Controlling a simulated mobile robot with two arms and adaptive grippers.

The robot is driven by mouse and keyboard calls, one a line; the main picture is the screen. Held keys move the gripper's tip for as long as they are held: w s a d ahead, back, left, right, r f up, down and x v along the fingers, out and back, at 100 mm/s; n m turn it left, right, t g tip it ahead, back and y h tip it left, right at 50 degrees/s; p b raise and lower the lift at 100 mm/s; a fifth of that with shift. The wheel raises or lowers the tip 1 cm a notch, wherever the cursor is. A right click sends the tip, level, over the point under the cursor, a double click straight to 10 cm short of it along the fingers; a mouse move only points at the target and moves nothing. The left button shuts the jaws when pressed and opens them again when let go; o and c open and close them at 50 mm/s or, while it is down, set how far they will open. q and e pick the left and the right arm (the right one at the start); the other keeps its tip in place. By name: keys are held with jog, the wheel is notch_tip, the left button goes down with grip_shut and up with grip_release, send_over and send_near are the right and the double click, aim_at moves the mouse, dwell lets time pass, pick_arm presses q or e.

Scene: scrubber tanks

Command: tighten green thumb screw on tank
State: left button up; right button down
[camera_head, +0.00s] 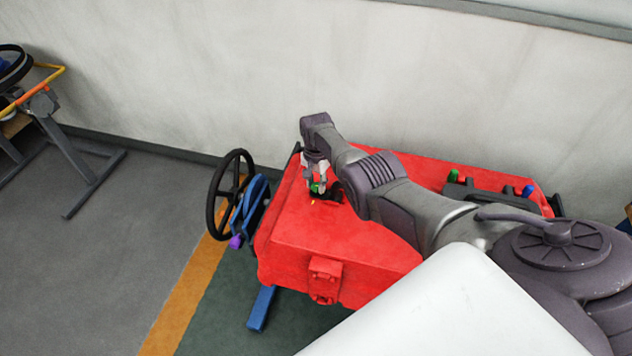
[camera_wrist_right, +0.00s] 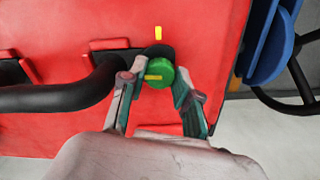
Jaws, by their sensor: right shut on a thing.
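The red tank (camera_head: 330,245) stands in the middle of the head view, and its top also fills much of the right wrist view (camera_wrist_right: 60,30). The green thumb screw (camera_wrist_right: 159,73) sits on the tank top beside a black hose. A yellow line on the screw lies crosswise to a yellow mark (camera_wrist_right: 158,33) on the tank. My right gripper (camera_wrist_right: 160,82) has its fingers on either side of the screw and is shut on it. In the head view my right gripper (camera_head: 318,187) points down at the screw, which it partly hides. My left gripper is not in view.
A black handwheel (camera_head: 222,195) with a blue bracket is at the tank's left side. A black hose (camera_wrist_right: 60,97) runs close to my right gripper. A wall stands behind the tank. Another grey stand (camera_head: 75,165) is at far left, with open floor between.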

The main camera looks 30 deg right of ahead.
jog(key=m, duration=0.4)
jog(key=shift+w+d+r+m, duration=0.15)
jog(key=shift+w+r+m, duration=0.15)
jog(key=shift+r, duration=0.1)
jog(key=m, duration=0.3)
jog(key=shift+m, duration=0.4)
jog(key=m, duration=0.8)
jog(key=shift+m, duration=0.5)
jog(key=c, duration=0.9)
grip_release()
jog(key=shift+o, duration=0.4)
jog(key=shift+s, duration=0.2)
jog(key=shift+f, duration=0.1)
